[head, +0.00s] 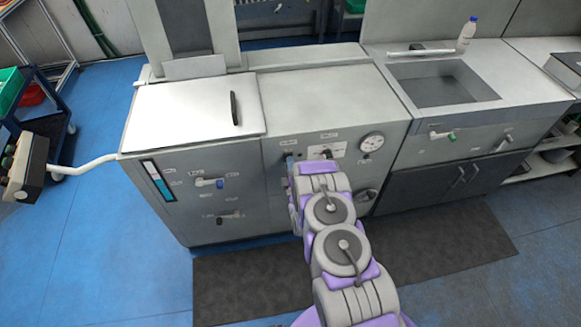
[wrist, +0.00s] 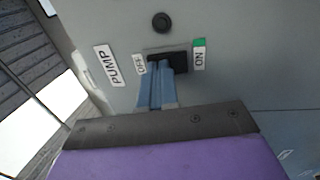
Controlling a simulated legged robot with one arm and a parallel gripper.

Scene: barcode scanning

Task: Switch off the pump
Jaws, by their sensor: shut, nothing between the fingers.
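In the wrist view, the pump switch (wrist: 181,60) is a small black rocker on a grey panel. A PUMP label (wrist: 107,66) stands to its left. An OFF label (wrist: 140,66) is at its left end and an ON label (wrist: 199,60) with a green patch is at its right end. My gripper (wrist: 163,70) is shut, with its blue-grey fingertips at the switch, over the part nearer OFF. The fingers cover part of the rocker, so I cannot tell which way it is tipped or whether they touch it.
A round black part (wrist: 162,22) sits just above the switch in the wrist view. A sink (head: 440,84) is at the right. A dark mat (head: 245,285) lies on the floor.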

